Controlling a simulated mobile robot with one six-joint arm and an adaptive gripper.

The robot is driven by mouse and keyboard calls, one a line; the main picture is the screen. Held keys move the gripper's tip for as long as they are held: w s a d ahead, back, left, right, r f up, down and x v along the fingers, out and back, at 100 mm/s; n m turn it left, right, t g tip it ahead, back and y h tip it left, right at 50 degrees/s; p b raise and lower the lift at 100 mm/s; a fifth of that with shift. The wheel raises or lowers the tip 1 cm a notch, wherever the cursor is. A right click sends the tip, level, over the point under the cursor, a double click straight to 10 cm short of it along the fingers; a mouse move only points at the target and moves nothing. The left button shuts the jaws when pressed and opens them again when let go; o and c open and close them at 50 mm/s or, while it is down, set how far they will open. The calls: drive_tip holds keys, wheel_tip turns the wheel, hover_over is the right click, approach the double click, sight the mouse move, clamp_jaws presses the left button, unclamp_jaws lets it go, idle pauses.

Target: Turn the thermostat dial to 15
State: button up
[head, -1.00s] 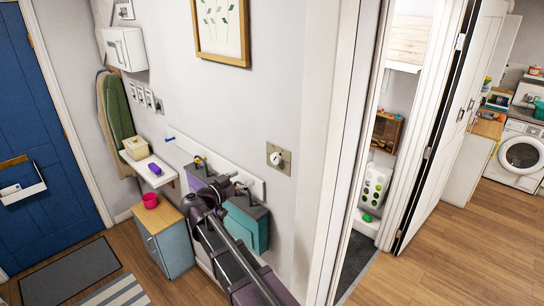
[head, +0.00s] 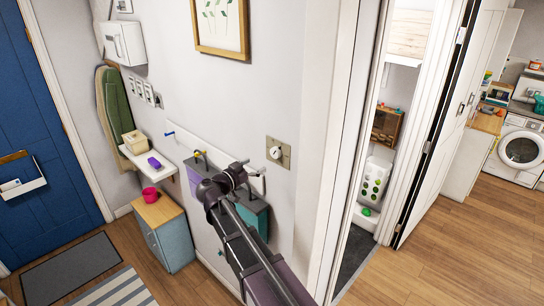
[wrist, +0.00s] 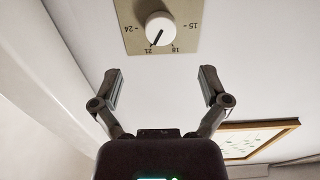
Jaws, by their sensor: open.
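The thermostat is a beige square plate (head: 286,160) on the white wall with a round white dial (head: 275,153). In the wrist view the dial (wrist: 160,28) sits at the top centre, with marks 24, 21, 18 and 15 around it on the plate (wrist: 133,44). Its dark pointer line points down-left, about at the 21 mark; 15 is on the right side. My gripper (wrist: 161,72) is open and empty, its two fingers spread below the dial in that view and apart from it. In the head view my gripper (head: 240,172) is just left of and below the thermostat.
A white hook rail (head: 210,155) with hanging bags (head: 255,215) is behind my arm. A framed picture (head: 222,27) hangs above. A white door frame (head: 338,150) stands close to the right of the thermostat.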

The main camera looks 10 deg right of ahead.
sight(274, 154)
drive_tip(key=x, duration=0.8)
drive_tip(key=shift+w+d, duration=0.15)
drive_tip(key=shift+d, duration=0.05)
drive_tip(key=c, duration=1.2)
